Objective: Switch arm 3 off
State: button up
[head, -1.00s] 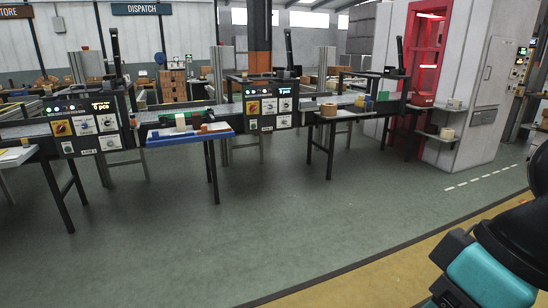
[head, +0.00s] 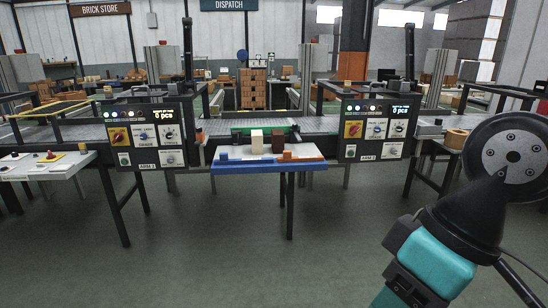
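Two black control panels stand along the line. The left panel (head: 145,134) and the right panel (head: 377,128) each have a row of small lights, a lit piece counter and several white plates with knobs. Each has a red rotary switch on a yellow plate: the left switch (head: 118,137) and the right switch (head: 353,129). Each panel carries a small "ARM" label; its number is too small to read surely. The switch positions are not clear. My teal and black arm shows at the lower right; my gripper is not in view.
A blue-edged table (head: 268,167) with coloured bricks stands between the panels, jutting forward. A white table (head: 47,164) stands at the left. A conveyor (head: 318,124) runs behind. The green floor (head: 225,255) in front is clear.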

aim_at(354, 129)
jog(key=z, duration=0.15)
jog(key=i, duration=2.1)
jog(key=z, duration=0.7)
jog(key=i, duration=1.05)
jog(key=z, duration=0.25)
